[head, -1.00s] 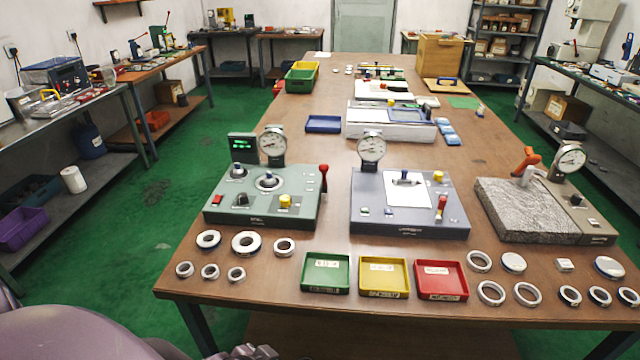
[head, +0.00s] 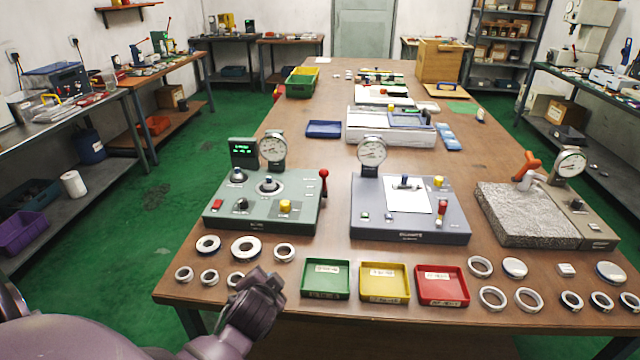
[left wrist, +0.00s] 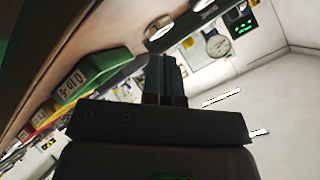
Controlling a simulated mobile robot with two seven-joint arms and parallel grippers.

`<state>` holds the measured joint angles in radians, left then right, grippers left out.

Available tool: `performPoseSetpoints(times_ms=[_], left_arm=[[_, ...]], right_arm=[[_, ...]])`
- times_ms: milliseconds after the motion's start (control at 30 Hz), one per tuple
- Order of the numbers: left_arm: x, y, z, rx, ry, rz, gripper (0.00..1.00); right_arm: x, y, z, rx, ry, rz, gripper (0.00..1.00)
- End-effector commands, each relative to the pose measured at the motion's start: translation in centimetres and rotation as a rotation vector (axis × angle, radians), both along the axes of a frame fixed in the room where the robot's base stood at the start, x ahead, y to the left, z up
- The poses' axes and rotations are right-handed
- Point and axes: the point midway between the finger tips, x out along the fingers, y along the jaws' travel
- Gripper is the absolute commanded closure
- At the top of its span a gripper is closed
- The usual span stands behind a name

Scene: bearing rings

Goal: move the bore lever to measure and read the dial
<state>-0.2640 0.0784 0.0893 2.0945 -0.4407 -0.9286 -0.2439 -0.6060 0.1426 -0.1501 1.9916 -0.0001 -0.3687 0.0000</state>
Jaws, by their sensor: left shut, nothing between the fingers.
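The green gauge station (head: 263,207) stands at the left of the table. A lever with a red knob (head: 323,174) stands up at its right edge. A round dial (head: 272,147) and a green-lit display (head: 243,152) are at its back; the readings are too small to tell. I cannot read which lever is marked bore. My left gripper (head: 262,284) is shut and empty at the table's front edge; its fingers show in the left wrist view (left wrist: 167,78). My right gripper is out of view.
Several metal rings lie at the front left, the nearest partly behind my left gripper. Green (head: 325,293), yellow (head: 385,298) and red (head: 442,299) trays line the front. A stone block (head: 525,213) with an orange-handled gauge stands at right. Several more rings lie at front right.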

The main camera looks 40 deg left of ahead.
Motion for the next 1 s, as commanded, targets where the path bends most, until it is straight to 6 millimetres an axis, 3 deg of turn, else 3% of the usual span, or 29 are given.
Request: performPoseSetpoints(times_ms=[200,400,500,700,1000], left_arm=[[8.2,3.5,2.6,0.366,-0.125,-0.120,1.00],[14.8,4.2,4.6,0.689,-0.183,-0.272,1.00],[16.9,3.9,5.0,0.793,-0.196,-0.334,1.00],[18.7,3.3,5.3,0.890,-0.205,-0.401,1.00],[18.8,3.2,5.4,0.898,-0.207,-0.406,1.00]], right_arm=[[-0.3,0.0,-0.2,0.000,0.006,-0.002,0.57],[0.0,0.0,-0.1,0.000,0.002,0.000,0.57],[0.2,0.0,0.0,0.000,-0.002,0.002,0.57],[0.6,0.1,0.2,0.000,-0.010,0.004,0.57],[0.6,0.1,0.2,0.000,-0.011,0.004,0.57]])
